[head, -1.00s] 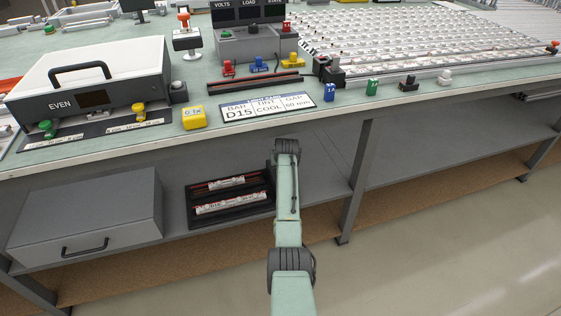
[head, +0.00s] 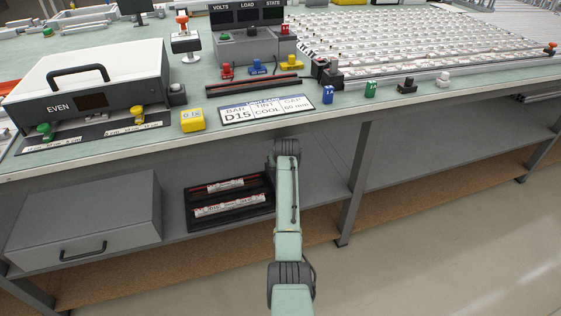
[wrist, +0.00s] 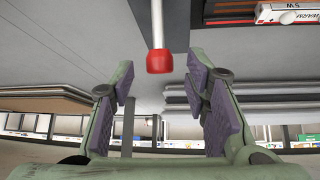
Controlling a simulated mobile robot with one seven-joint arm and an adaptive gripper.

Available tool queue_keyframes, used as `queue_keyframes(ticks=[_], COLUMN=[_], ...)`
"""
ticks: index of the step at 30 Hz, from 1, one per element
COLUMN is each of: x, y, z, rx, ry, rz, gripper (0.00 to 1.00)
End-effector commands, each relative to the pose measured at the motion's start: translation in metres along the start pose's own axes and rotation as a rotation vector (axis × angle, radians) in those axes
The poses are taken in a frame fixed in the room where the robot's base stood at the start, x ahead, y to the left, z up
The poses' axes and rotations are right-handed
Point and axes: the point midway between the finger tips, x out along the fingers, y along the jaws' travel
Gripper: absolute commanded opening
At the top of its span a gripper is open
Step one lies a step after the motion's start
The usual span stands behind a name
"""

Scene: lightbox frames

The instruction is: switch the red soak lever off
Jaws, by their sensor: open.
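A red knob (wrist: 160,62) on a pale rod shows in the wrist view, just above centre and beyond the gap between my fingers. It looks like the red soak lever; its on or off setting cannot be told. My gripper (wrist: 162,108) is open and empty, one finger on each side, and does not touch the knob. In the head view my arm reaches towards the bench's front edge. There the gripper itself and this knob are hidden.
The bench top (head: 420,88) carries a grey lightbox (head: 100,75), a D15 card (head: 266,109) and small coloured blocks. On the lower shelf are a grey drawer box (head: 85,220) and a black tray (head: 263,197) with tubes. A bench leg (head: 357,185) stands right of my arm.

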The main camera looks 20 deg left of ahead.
Motion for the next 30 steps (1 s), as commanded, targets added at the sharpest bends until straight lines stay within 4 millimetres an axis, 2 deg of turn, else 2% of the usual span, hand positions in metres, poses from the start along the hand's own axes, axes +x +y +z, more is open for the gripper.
queue_keyframes(ticks=[4, 9, 30], x=[-0.021, -0.036, -0.038], y=[0.000, 0.000, 0.000], z=[0.000, 0.000, 0.001], rx=[0.000, 0.000, 0.000], ry=[0.001, 0.001, -0.001], rz=[0.000, 0.000, 0.000], gripper=[0.42, 0.42, 0.42])
